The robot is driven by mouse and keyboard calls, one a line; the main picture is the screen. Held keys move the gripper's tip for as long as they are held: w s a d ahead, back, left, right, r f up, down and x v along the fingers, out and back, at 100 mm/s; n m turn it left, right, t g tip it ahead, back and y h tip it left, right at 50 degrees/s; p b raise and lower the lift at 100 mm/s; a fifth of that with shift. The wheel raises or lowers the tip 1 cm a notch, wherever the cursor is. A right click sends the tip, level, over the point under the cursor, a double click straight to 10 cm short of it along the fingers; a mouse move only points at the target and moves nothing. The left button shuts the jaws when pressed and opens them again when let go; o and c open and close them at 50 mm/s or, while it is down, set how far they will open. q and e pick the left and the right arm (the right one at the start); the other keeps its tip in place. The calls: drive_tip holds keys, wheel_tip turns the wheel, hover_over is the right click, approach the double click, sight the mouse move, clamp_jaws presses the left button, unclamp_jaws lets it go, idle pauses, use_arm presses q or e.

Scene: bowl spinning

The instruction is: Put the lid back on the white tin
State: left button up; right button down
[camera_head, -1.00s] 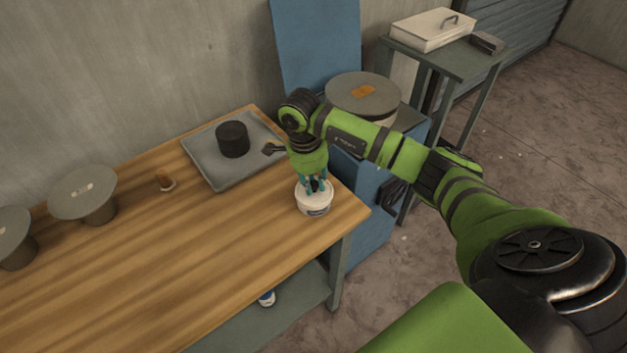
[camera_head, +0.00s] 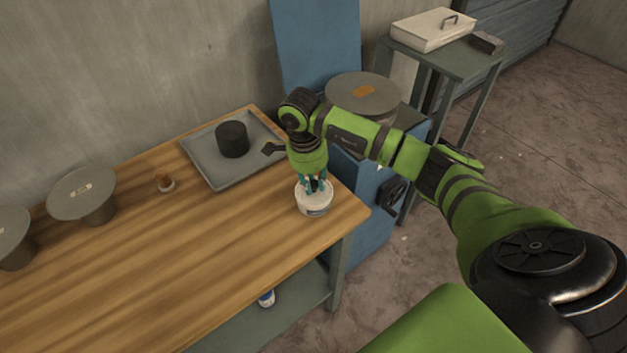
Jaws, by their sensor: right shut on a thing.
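The white tin (camera_head: 315,208) stands upright on the wooden table near its right front corner. My right gripper (camera_head: 315,186) points straight down over the tin, its teal fingers shut on the dark knob of a pale lid (camera_head: 302,191). The lid is at the tin's top, and I cannot tell whether it is fully seated or slightly above the rim. The fingers hide part of the lid. My left gripper is not in view.
On the table (camera_head: 190,260), a grey tray (camera_head: 205,172) holds a black cylinder (camera_head: 232,139), left of my gripper. A small brown item (camera_head: 165,184) and grey round-topped stands (camera_head: 82,194) are further left. A blue cabinet (camera_head: 362,235) is at right. The table's front middle is clear.

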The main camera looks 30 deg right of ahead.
drive_tip(key=shift+f+b, duration=0.2)
drive_tip(key=shift+b, duration=0.25)
idle(1.2)
drive_tip(key=c, duration=0.5)
unclamp_jaws()
drive_tip(key=shift+c, duration=0.2)
drive_tip(key=shift+r+p, duration=2.2)
drive_tip(key=shift+r, duration=1.35)
clamp_jaws()
drive_tip(key=shift+f, duration=0.2)
drive_tip(key=shift+f+b, duration=2.4)
drive_tip(key=shift+f, duration=0.25)
